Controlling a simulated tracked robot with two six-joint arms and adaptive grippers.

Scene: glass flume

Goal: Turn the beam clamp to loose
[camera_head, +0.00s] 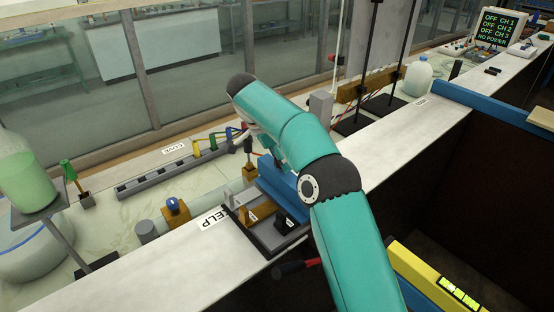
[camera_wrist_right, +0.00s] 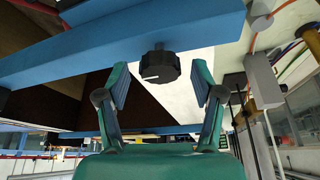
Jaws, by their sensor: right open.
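A black ribbed knob (camera_wrist_right: 158,67), which appears to be the beam clamp, sits on the edge of a blue beam (camera_wrist_right: 60,60) in the right wrist view. A short white mark on its face points left. My right gripper (camera_wrist_right: 159,80) is open, with one finger on each side of the knob and a visible gap on both sides. In the head view my teal right arm covers most of its gripper and I cannot make out the knob. Part of a blue piece (camera_head: 277,180) shows beside the arm. My left gripper is not in view.
A bottle of green liquid (camera_head: 25,172) stands at the left. A grey rail with coloured fittings (camera_head: 165,178) lies behind. A screen (camera_head: 497,28) shows OFF lines at the back right. A grey post (camera_head: 320,106) stands near my arm.

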